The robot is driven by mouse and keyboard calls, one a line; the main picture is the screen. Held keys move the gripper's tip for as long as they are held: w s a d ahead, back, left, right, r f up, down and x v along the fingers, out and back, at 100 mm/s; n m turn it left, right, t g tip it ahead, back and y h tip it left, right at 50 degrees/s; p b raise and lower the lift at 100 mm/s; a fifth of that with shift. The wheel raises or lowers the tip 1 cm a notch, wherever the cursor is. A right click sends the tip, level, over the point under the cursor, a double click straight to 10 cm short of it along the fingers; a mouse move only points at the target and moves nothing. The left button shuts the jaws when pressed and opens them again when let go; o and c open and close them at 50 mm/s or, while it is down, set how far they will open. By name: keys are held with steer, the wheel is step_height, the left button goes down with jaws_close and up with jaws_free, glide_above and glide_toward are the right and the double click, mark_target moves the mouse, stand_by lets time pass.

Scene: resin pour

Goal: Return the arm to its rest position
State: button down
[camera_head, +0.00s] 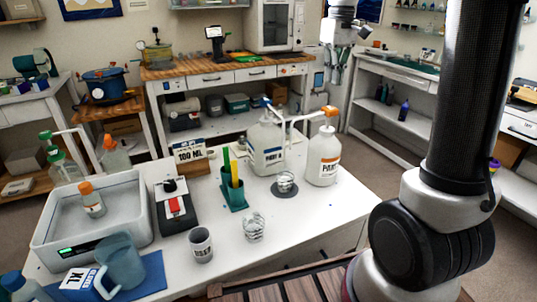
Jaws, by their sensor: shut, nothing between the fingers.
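My arm (470,110) rises along the right side as a thick black tube with white and black joints, and its upper part leaves the top of the frame. My gripper (335,82) hangs down at the top centre-right, above and beyond the white table (330,215). Its fingers are shut and hold nothing. It is apart from the bottles and everything on the table.
Two large pump jugs, Part A (267,147) and Part B (323,158), stand at the table's back. A tool holder (234,197), a mug (200,244), clear cups and a white tray (40,240) stand nearby. A wooden-topped workbench (225,70) is behind. The table's right front is clear.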

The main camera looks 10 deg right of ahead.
steer(key=shift+w, duration=0.15)
steer(key=s+f+m+t, duration=0.1)
steer(key=s+t, duration=0.1)
steer(key=s, duration=1)
steer(key=s+f+m+t, duration=0.1)
steer(key=s+f+t, duration=0.1)
steer(key=s, duration=1.1)
steer(key=shift+d+f, duration=0.25)
steer(key=shift+d, duration=0.05)
